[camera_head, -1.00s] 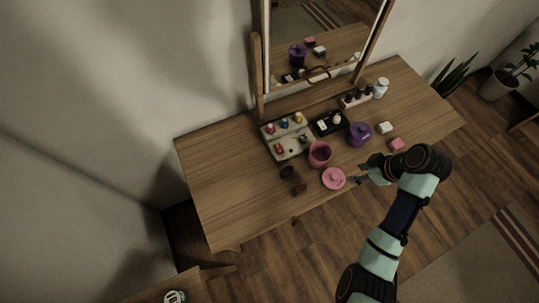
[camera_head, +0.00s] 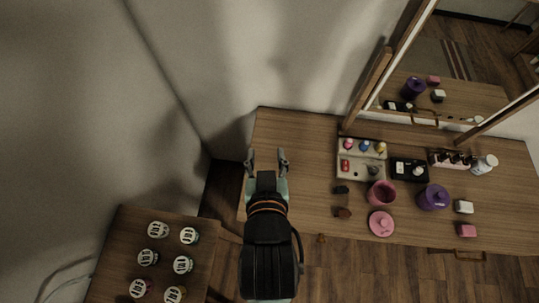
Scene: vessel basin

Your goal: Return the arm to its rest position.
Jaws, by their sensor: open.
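My gripper (camera_head: 267,161) is open and empty. Its two fingers are spread apart and point towards the back wall, in front of the left end of the wooden dressing table (camera_head: 290,170) in the picture. My arm reaches up from the bottom middle of the view. No object is between the fingers, and the gripper's height over the table cannot be told.
On the table stand a compartment tray (camera_head: 349,153), a black tray (camera_head: 402,170), a pink pot (camera_head: 381,194), a pink lid (camera_head: 381,223), a purple jar (camera_head: 433,197) and a mirror (camera_head: 450,80). A lower-left side table (camera_head: 205,255) holds several labelled round items (camera_head: 183,265).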

